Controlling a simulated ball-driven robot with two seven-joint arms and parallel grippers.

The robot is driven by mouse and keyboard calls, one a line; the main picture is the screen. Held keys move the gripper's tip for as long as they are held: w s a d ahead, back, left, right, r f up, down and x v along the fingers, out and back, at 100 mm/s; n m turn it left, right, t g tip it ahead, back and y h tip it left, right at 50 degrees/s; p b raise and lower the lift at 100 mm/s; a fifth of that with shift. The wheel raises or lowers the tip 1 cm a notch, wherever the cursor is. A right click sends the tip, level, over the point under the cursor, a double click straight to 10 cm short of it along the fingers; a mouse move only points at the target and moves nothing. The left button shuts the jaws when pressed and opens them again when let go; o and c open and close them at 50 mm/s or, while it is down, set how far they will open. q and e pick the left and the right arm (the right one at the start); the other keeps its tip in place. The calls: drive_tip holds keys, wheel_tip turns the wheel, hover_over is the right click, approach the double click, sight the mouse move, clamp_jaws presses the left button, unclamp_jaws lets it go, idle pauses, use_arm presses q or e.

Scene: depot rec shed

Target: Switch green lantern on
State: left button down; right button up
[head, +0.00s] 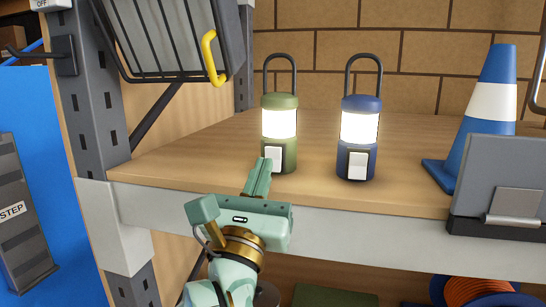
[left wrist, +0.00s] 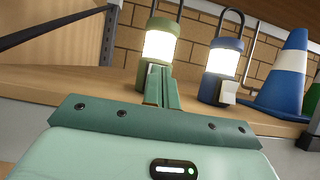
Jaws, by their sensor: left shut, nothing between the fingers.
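The green lantern (head: 285,113) stands upright on the wooden shelf, with a dark loop handle, a glowing white band and a white switch plate (head: 274,154) low on its front. It also shows in the left wrist view (left wrist: 157,47), its lower part partly hidden by my fingers. My left gripper (head: 264,163) is shut and empty, its fingertips at the front of the green lantern by the switch plate. I cannot tell whether they touch it. My right gripper is not in view.
A blue lantern (head: 359,128), also glowing, stands just right of the green one. A blue and white cone (head: 490,108) and a grey box-like thing (head: 500,180) are farther right. A wire basket (head: 165,35) hangs at upper left beside the shelf post (head: 92,90).

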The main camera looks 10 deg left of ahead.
use_arm(q)
drive_tip(key=s+p, duration=0.4)
drive_tip(key=s, duration=0.1)
drive_tip(key=shift+s+a, duration=0.1)
drive_tip(key=shift+s, duration=0.1)
drive_tip(key=shift+w, duration=0.1)
